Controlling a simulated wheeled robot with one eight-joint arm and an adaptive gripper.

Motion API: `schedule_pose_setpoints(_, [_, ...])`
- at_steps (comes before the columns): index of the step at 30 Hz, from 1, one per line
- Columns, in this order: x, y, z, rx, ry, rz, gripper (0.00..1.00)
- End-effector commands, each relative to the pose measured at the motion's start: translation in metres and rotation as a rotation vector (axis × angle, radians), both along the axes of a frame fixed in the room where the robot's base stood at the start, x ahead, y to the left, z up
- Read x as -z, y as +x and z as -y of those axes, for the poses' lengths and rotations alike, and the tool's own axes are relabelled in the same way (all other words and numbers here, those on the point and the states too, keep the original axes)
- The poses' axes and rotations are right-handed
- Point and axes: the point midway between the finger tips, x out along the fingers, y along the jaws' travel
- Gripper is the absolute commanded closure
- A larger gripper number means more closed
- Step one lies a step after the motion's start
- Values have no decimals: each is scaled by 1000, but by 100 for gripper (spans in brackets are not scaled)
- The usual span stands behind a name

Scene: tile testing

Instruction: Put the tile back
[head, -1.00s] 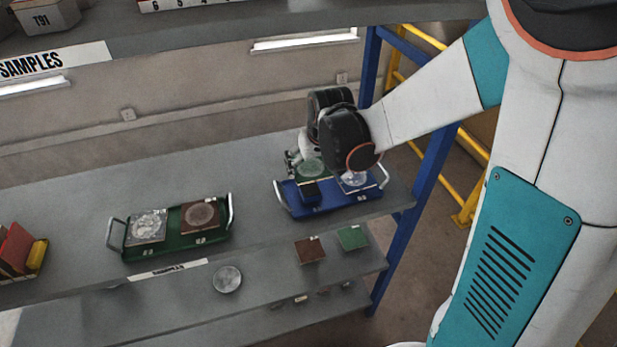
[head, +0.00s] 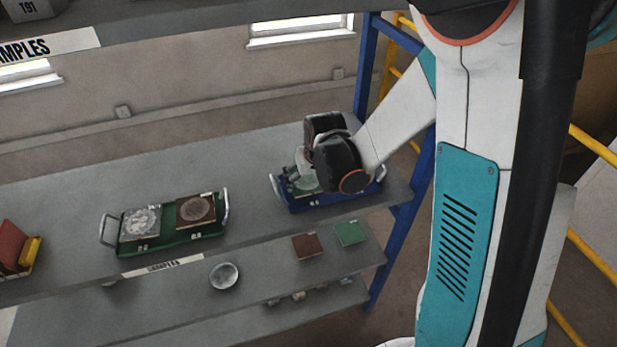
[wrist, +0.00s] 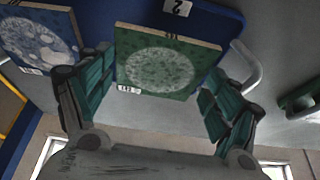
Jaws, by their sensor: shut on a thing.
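A green square tile with a pale speckled disc (wrist: 160,65) is between the two fingers of my gripper (wrist: 155,76) in the wrist view. My gripper is shut on its opposite sides. The tile is over the blue tray (wrist: 222,18), beside a tag marked 2. I cannot tell whether its underside touches the tray. A blue tile with a pale mottled disc (wrist: 42,40) lies on the tray at the left. In the head view, the green tile (head: 304,185) shows beside my wrist at the tray's left part; my wrist hides the blue tile.
The blue tray stands at the right end of a grey shelf (head: 120,190). A green tray (head: 175,242) with a grey and a brown tile stands to the left. A metal tray handle (wrist: 250,65) rises near my gripper. A shelf lies above.

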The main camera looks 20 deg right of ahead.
Motion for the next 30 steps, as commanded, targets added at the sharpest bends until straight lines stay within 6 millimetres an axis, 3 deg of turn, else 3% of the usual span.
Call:
schedule_pose_setpoints(1, [1, 0, 0, 0, 0, 0, 11])
schedule_pose_setpoints(3, [1, 0, 0, 0, 0, 0, 0])
schedule_pose_setpoints(19, [-5, -1, 0, 0, 0, 0, 0])
schedule_pose_setpoints(30, [-57, -23, 1, 0, 0, 0, 0])
